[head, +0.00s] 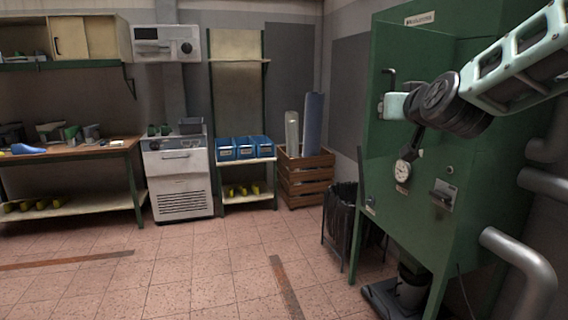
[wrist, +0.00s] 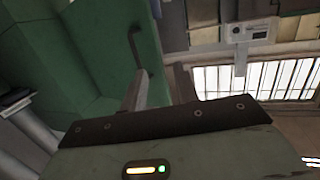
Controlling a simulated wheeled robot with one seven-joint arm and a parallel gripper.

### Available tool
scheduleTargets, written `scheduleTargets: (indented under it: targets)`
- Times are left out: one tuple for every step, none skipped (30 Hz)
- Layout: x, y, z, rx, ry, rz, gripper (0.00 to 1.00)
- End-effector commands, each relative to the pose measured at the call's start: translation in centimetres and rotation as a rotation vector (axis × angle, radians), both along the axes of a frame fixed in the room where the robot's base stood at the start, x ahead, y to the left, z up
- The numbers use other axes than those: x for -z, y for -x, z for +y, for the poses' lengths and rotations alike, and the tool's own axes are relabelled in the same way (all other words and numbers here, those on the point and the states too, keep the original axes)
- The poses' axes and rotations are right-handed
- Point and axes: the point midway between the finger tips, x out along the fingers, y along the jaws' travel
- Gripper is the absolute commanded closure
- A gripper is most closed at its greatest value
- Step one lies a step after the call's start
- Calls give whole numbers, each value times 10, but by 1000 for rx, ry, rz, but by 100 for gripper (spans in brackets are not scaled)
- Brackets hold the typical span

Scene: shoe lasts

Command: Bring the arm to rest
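My arm reaches in from the upper right of the head view, in front of the green cabinet machine (head: 450,60). Its pale link ends in a dark round joint, with the pale end of my gripper (head: 396,106) beyond it. No held object can be made out there. In the wrist view the pale housing of my gripper with a dark edge fills the bottom (wrist: 165,145).
A black-lined bin (head: 347,212) stands beside the machine, and grey pipes (head: 515,255) run at the right. A wooden crate (head: 305,178), blue bins (head: 245,148), a white cabinet unit (head: 180,180) and a workbench (head: 70,152) line the back. The tiled floor (head: 200,265) is open.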

Motion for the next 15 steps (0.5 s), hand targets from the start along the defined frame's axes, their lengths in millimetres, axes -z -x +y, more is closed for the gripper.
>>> scheduleTargets:
  targets:
    - [18, 11, 25, -66, -6, 66, 70]
    - [31, 18, 40, -107, -8, 113, 70]
    - [49, 30, 60, -163, -11, 181, 70]
    - [63, 41, 75, -205, -10, 234, 70]
    - [76, 52, 88, -243, -9, 286, 70]
    - [93, 70, 105, -295, -4, 357, 70]
    - [106, 83, 116, -330, 2, 410, 70]
    - [119, 98, 127, -365, 10, 466, 70]
    - [135, 119, 140, -409, 23, 541, 70]
    - [147, 135, 148, -439, 35, 598, 70]
    - [160, 152, 155, -469, 49, 655, 70]
    - [175, 176, 162, -505, 71, 732, 70]
    - [186, 195, 166, -530, 90, 792, 70]
    - [197, 213, 169, -552, 112, 851, 70]
    - [210, 238, 170, -578, 143, 929, 70]
